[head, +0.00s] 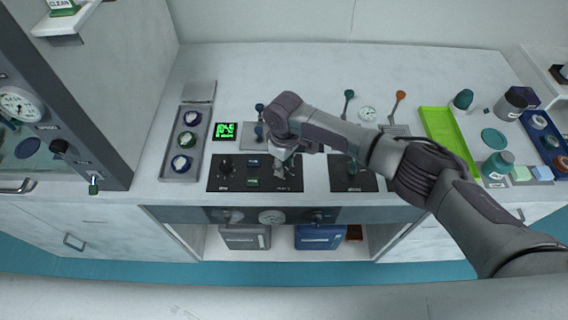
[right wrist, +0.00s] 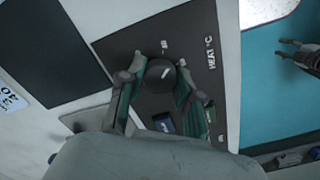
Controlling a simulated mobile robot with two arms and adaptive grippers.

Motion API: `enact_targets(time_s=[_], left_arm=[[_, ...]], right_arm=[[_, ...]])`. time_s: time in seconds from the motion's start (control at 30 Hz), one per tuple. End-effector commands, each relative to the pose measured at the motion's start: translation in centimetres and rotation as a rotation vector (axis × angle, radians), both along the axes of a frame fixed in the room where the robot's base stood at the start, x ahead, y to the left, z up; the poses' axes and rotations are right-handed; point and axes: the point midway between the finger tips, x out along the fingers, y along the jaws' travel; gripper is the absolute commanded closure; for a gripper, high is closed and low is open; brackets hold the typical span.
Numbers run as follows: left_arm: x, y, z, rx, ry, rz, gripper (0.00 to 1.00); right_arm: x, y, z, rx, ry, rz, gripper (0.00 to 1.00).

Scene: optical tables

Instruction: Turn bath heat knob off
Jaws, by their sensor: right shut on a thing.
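The bath heat knob (right wrist: 161,75) is a round black knob with a light mark, on a dark panel (right wrist: 205,30) lettered "HEAT °C". In the right wrist view it sits between the two fingers of my right gripper (right wrist: 158,86), which is shut on it. In the head view my right gripper (head: 281,168) comes down on the right part of the black control panel (head: 240,187) and hides the knob. I do not see my left gripper in the head view.
Another black knob (head: 226,163) and small displays (head: 253,162) share the panel. A second dark panel (head: 345,184) lies to the right. A tray with round knobs (head: 187,141) and a lit green screen (head: 225,131) are to the left. A lime tray (head: 437,122) is at right.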

Motion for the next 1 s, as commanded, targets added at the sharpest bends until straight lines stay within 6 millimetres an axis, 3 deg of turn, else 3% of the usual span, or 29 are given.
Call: enact_targets(time_s=[1.0], left_arm=[[0.03, -0.03, -0.92, 0.000, 0.000, -0.001, 0.60]], right_arm=[[0.18, 0.07, 0.09, 0.002, -0.003, 0.965, 1.00]])
